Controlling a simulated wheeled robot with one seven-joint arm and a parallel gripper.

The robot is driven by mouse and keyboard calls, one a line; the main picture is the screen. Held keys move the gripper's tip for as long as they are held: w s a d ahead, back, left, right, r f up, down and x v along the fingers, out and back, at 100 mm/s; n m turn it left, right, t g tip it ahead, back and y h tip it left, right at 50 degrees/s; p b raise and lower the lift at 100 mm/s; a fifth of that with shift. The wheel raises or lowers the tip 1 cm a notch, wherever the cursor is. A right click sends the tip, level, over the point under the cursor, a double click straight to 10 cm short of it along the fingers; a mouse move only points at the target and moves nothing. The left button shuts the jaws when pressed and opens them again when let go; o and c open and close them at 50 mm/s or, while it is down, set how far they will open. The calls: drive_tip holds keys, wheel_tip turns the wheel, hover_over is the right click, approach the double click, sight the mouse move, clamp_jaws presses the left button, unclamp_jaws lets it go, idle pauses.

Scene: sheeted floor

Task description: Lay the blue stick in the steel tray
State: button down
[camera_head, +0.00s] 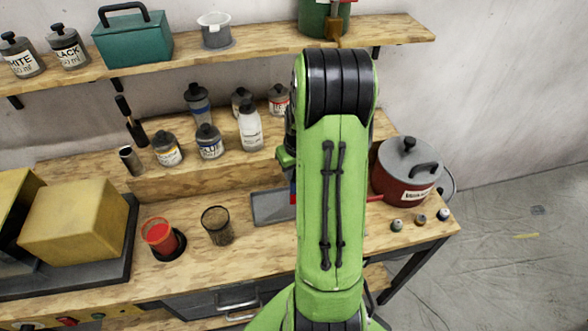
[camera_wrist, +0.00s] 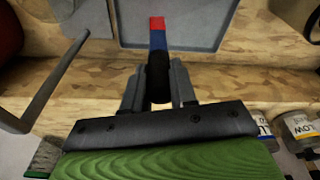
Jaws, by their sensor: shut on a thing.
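In the wrist view my gripper (camera_wrist: 158,88) is shut on a slim stick (camera_wrist: 157,42). The stick has a black section between the fingers, a blue part beyond them and a red end.
A dark red lidded pot (camera_head: 405,178) stands right of my arm, with several small jars beside it. A mesh cup (camera_head: 217,226) and a red cup (camera_head: 160,238) stand left of the tray. Bottles stand on a raised step behind; a shelf (camera_head: 260,42) runs above.

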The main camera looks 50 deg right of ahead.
drive_tip(key=c, duration=0.9)
unclamp_jaws()
drive_tip(key=shift+f, duration=0.1)
wheel_tip(320, 180, up, 12)
drive_tip(key=s+p, duration=0.1)
drive_tip(key=s, duration=0.1)
drive_tip(key=s+a+r+n+t, duration=0.1)
drive_tip(key=a+r, duration=0.2)
drive_tip(key=a, duration=0.4)
drive_tip(key=a+r+n, duration=0.1)
drive_tip(key=a+r, duration=0.3)
drive_tip(key=a, duration=0.3)
drive_tip(key=s+a+f+n+t+b, duration=0.1)
drive_tip(key=s+a+t+b, duration=0.1)
drive_tip(key=s+a, duration=0.9)
drive_tip(key=shift+a+f+n+t+y, duration=0.2)
drive_tip(key=shift+a+n+t+y, duration=0.1)
drive_tip(key=shift+n+y, duration=0.1)
